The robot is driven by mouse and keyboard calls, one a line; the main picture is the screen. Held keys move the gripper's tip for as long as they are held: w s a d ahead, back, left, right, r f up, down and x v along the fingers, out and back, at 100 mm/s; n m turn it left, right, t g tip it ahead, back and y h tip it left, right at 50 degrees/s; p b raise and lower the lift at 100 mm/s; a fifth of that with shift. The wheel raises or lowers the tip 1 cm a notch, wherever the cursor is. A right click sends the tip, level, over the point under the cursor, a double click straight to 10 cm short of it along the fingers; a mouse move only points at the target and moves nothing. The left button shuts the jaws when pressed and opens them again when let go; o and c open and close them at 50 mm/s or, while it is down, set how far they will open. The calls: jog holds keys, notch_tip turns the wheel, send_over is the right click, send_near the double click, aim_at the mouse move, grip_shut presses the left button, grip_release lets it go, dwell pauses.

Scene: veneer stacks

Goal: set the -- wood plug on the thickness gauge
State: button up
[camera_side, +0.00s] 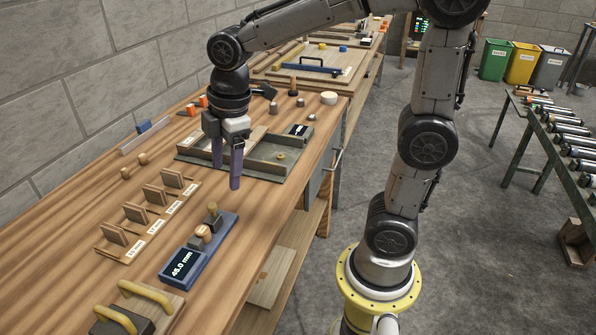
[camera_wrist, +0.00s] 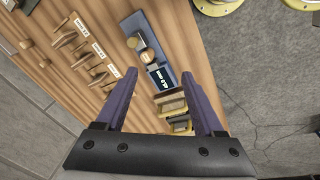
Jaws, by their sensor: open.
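The thickness gauge (camera_side: 226,224) is a blue base on the bench, its dark display (camera_side: 182,264) reading 45.0 mm. A round-topped wood plug (camera_side: 203,232) appears to rest on the gauge beside the display. It also shows in the wrist view (camera_wrist: 147,56). A tan knob (camera_side: 212,209) stands at the gauge's far end; I cannot tell if it is part of the gauge. Two small wood plugs (camera_side: 126,173) (camera_side: 143,158) sit apart near the wall. My gripper (camera_side: 226,177) is open and empty, fingers pointing down above the bench, beyond the gauge and apart from it.
Labelled wooden veneer holders (camera_side: 142,215) stand left of the gauge. Yellow-handled blocks (camera_side: 145,297) sit at the near end. A grey-rimmed tray (camera_side: 268,166) lies behind my gripper. The bench's right edge drops to the floor.

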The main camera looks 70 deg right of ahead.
jog(key=s+d+m+t, duration=0.1)
jog(key=s+m+t, duration=0.2)
jog(key=s+m, duration=0.8)
jog(key=s, duration=0.3)
jog(key=shift+s+d+r+m+t, duration=0.25)
jog(key=shift+d+r+m+t, duration=0.05)
jog(key=shift+r, duration=0.1)
